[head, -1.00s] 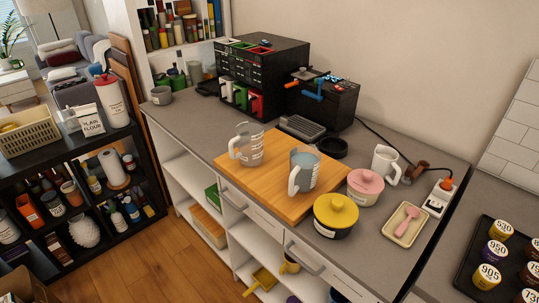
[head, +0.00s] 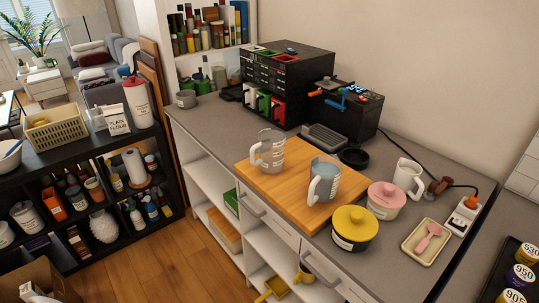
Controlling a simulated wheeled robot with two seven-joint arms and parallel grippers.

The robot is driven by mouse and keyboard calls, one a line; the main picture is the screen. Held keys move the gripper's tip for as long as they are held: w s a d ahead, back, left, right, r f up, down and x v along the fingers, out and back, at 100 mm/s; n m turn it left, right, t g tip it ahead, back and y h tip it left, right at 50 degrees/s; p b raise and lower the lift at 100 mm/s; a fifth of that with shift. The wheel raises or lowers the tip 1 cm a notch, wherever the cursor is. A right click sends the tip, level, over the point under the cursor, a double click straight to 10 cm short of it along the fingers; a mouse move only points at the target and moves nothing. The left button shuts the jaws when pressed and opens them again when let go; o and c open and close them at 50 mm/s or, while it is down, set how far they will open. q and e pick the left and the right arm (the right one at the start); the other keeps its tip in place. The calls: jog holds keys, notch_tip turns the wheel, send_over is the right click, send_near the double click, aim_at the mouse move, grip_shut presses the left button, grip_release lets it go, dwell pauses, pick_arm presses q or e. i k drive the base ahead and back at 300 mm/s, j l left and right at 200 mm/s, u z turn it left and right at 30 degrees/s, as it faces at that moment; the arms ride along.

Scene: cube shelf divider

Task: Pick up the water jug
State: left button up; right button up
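A clear measuring jug with a white handle and bluish water in it (head: 327,182) stands upright on the wooden board (head: 292,205), near its right end. A second, similar clear jug (head: 271,152) stands further left on the same board and looks empty. Both handles point to the left. A white jug (head: 408,179) stands on the counter to the right. Neither of my grippers is in the head view.
A yellow-lidded pot (head: 355,226) and a pink-lidded pot (head: 386,198) stand close to the right of the board. Behind it are a black drawer cabinet (head: 290,72) and a black box with clamps (head: 348,112). The grey counter (head: 215,118) is mostly clear at left.

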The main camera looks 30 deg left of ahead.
aim_at(326, 171)
jog(key=l+u, duration=0.3)
jog(key=l, duration=0.85)
jog(key=k+l+u, duration=0.1)
jog(key=l+u, duration=0.15)
jog(key=l, duration=0.85)
